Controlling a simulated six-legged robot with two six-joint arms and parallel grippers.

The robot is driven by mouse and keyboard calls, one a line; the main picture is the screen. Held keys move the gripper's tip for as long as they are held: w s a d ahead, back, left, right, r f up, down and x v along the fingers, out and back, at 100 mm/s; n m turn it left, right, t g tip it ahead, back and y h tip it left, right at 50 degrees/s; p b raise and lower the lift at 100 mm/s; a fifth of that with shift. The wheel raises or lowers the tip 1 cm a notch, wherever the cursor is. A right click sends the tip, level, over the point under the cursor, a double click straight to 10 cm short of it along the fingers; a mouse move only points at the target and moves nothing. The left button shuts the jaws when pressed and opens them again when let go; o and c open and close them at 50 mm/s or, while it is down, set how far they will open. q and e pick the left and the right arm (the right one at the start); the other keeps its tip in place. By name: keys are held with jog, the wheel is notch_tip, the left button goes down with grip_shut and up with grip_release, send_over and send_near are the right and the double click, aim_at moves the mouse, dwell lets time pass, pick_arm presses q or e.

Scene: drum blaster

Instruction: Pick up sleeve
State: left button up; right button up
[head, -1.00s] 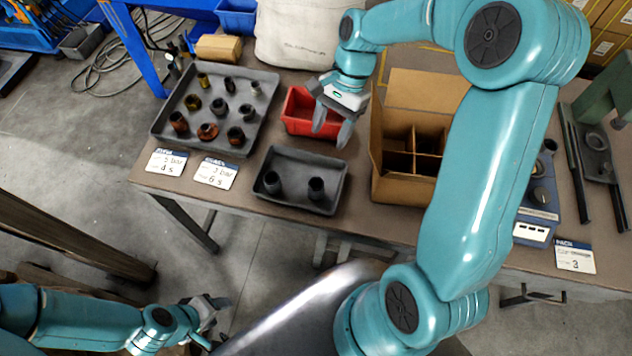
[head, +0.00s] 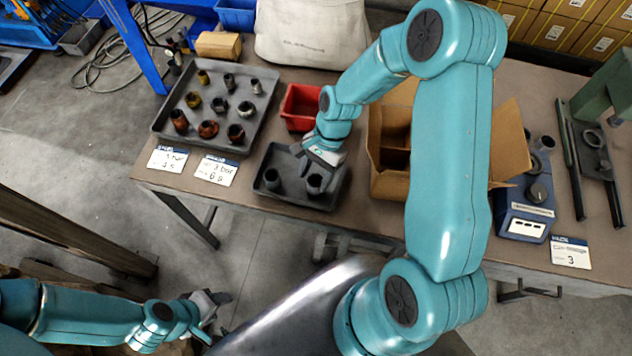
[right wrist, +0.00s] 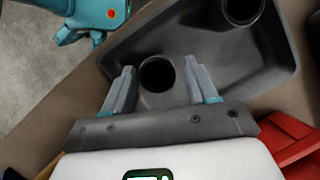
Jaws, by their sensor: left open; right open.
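Two dark sleeves stand upright in the small grey tray (head: 325,201), a left one (head: 272,178) and a right one (head: 315,184). My right gripper (head: 309,168) is open over this tray, close to the right sleeve. In the right wrist view the open fingers (right wrist: 160,73) point at one sleeve (right wrist: 157,76), which shows in the gap between them; contact cannot be told. The other sleeve (right wrist: 242,9) shows at the top of that view, outside the fingers. My left gripper (head: 213,306) is open and empty at the lower left, away from the bench.
A large grey tray (head: 262,118) with several fittings stands at the left. A red bin (head: 297,106) is right behind the small tray. An open cardboard box (head: 391,184) with dividers stands to the right. A blue device (head: 527,215) is further right.

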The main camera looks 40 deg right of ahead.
jog(key=shift+w, duration=0.15)
jog(key=shift+c, duration=1)
grip_shut()
